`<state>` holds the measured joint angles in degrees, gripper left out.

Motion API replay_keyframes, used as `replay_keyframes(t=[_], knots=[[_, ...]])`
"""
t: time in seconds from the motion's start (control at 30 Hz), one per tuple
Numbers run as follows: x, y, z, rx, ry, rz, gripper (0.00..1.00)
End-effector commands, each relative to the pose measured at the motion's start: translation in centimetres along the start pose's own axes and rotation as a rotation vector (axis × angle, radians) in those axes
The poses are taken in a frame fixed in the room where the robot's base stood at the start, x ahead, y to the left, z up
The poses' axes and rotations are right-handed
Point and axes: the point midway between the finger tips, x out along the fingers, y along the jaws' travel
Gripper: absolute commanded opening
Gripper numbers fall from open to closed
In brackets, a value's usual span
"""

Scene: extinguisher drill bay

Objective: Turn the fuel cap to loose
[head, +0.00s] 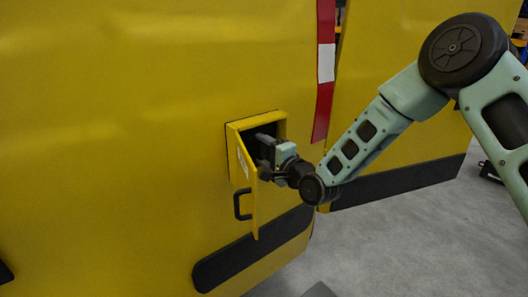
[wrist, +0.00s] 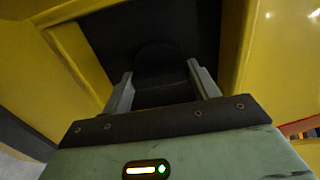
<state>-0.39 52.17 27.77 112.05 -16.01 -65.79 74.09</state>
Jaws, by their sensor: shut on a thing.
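The fuel cap (wrist: 162,62) is a dark round shape inside the open recess of the yellow panel, seen in the wrist view against a dark back wall. My gripper (head: 264,152) reaches into the recess. In the wrist view its two grey fingers stand on either side of the cap, shut on it. In the head view the cap is hidden in the dark recess and behind my gripper. The cap's turn angle cannot be made out.
A red and white strip (head: 325,70) runs down the panel at the right. Grey floor (head: 400,240) is clear below.

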Motion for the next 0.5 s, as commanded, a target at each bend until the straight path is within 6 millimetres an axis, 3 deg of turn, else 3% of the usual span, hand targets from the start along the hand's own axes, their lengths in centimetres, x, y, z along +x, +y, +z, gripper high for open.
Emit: replay_keyframes(t=[0.27,0.5], knots=[[-0.01,0.32,0.0,-0.09,0.0,0.0,0.37],[-0.01,0.51,0.03,-0.277,0.0,-0.002,0.37]])
